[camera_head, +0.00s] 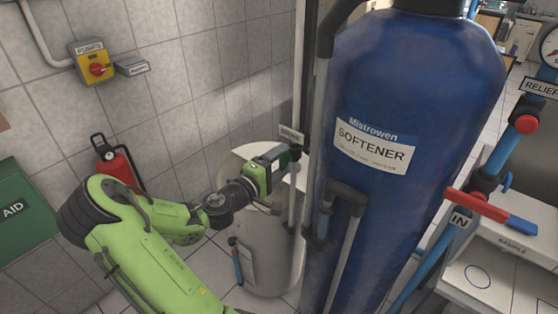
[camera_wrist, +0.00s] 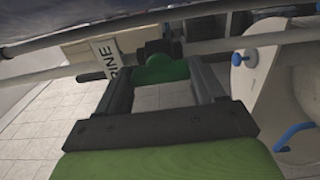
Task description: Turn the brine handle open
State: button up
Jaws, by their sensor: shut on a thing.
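The brine handle (camera_wrist: 160,70) is a green piece on a dark valve body, on a pale pipe in the wrist view. A white label (camera_wrist: 110,52) reading "BRINE" hangs just left of it; it also shows small in the head view (camera_head: 290,133). My gripper (camera_wrist: 162,80) has one dark finger on each side of the green handle and is shut on it. In the head view my gripper (camera_head: 284,160) is at the pipe just below the label, and it mostly hides the handle. The handle's exact angle is hard to tell.
The blue softener tank (camera_head: 415,90) stands close right of my gripper. A pale round tank (camera_head: 262,250) stands below it. At right are a red handle (camera_head: 476,205) on the "IN" pipe and a sample bench. A tiled wall with a yellow pump switch (camera_head: 96,66) is at left.

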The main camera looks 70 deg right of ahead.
jog(key=shift+f, duration=0.1)
dwell(0.3)
jog(key=o, duration=1)
jog(key=shift+o, duration=0.2)
jog(key=v, duration=1.5)
jog(key=shift+w+a+p, duration=0.2)
jog(key=shift+a+p, duration=0.15)
jog(key=shift+p, duration=0.1)
